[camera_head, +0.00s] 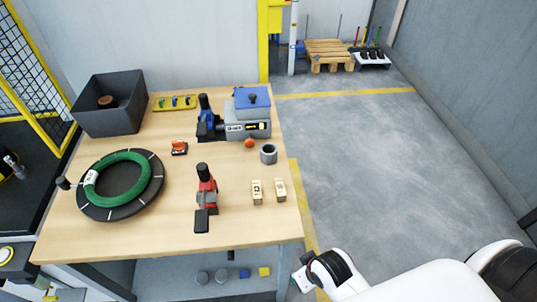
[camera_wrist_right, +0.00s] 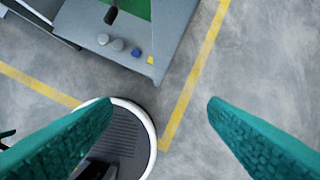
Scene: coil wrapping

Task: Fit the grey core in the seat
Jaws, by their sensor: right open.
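The grey core (camera_head: 268,153) is a short hollow cylinder, upright on the right side of the wooden table, open end up. Behind it stands a grey machine block with a blue top (camera_head: 250,112). A blue-and-black clamp-like device (camera_head: 206,118) stands to its left. I cannot tell which part is the seat. My right gripper (camera_wrist_right: 160,103) shows in the right wrist view with two teal fingers wide apart and nothing between them. It is over the floor beside the table, away from the core. My left gripper is not in view.
A green coil (camera_head: 124,178) lies on a black round plate at left.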

